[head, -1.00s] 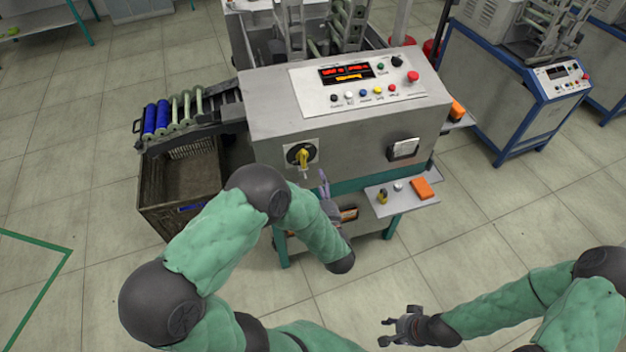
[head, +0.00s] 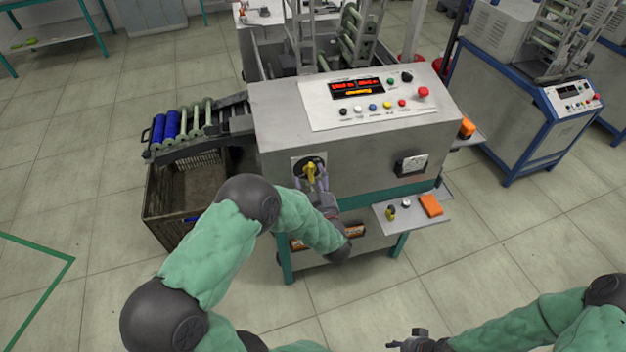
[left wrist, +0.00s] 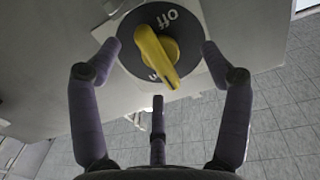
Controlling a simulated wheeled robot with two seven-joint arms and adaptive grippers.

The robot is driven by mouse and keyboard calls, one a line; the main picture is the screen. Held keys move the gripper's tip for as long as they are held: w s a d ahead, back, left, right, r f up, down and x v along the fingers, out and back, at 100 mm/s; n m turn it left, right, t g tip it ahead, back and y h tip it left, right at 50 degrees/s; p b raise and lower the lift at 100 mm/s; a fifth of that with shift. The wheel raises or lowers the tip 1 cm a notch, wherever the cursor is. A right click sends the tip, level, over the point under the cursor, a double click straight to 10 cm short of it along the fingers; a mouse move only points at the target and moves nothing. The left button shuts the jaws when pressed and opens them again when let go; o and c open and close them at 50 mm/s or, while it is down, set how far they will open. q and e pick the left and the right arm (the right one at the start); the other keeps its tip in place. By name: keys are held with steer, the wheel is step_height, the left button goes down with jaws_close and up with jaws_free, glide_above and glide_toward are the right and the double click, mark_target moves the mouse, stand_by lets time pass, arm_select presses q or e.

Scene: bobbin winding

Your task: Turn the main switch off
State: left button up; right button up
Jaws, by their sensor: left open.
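The main switch (head: 310,172) is a yellow knob on a black disc, on a light plate at the lower left of the machine's front. In the left wrist view the yellow knob (left wrist: 157,55) lies diagonally across the disc, with "Off" printed at the upper right and partly hidden lettering at the lower left. My left gripper (left wrist: 160,48) is open, with its two side fingers spread on either side of the disc and a third finger below. Whether any finger touches is unclear. My right gripper (head: 405,344) is at the bottom edge, partly cut off, far from the switch.
The grey winding machine (head: 285,120) has a panel with buttons, a display and a red stop button (head: 423,92). A small shelf (head: 412,215) with an orange block (head: 431,205) juts out at the right. A dark crate (head: 160,225) stands at the left under a roller chute.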

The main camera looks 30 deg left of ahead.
arm_select(q)
steer(key=shift+b+x, duration=0.4)
steer(key=shift+x, duration=0.8)
steer(key=c, duration=1.5)
